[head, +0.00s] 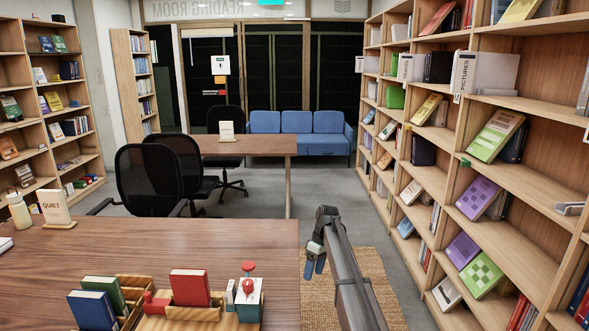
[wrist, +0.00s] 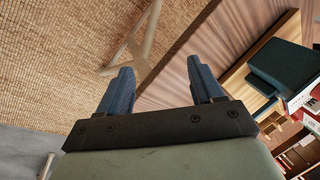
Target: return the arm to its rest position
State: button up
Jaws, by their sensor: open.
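My gripper (head: 315,264) hangs just right of the near table's right edge, over the woven rug, at the end of my arm reaching forward. In the wrist view my gripper (wrist: 158,76) has its two blue fingers spread apart with nothing between them. The fingers point over the rug and the table's edge and touch nothing that I can see.
The near table (head: 200,236) holds a wooden organizer (head: 130,283) with books, a red-knobbed device (head: 248,290) and a QUIET sign (head: 55,208). A tall bookshelf (head: 535,107) stands at right. The woven rug (head: 385,285) is clear.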

jog(key=s+d+f+m+g+h, duration=0.1)
jog(key=s+d+f+m, duration=0.2)
jog(key=s+f, duration=1.1)
jog(key=s+d+f+m+g, duration=0.1)
jog(key=s+d+f+m, duration=0.15)
jog(key=s+f, duration=1.05)
jog(key=s+d+f+m, duration=0.1)
jog(key=s+f, duration=0.3)
jog(key=s, duration=0.7)
jog(key=s+d+f+m+g+h, duration=0.1)
jog(key=s+f, duration=0.4)
jog(key=s, duration=0.7)
jog(key=s+d+f+m+g, duration=0.1)
jog(key=s+d+f+m, duration=0.1)
jog(key=s, duration=0.9)
notch_tip(320, 180, down, 2)
jog(key=shift+s+d+f+m+h, duration=0.25)
jog(key=shift+d+m+h, duration=0.1)
jog(key=shift+m, duration=0.2)
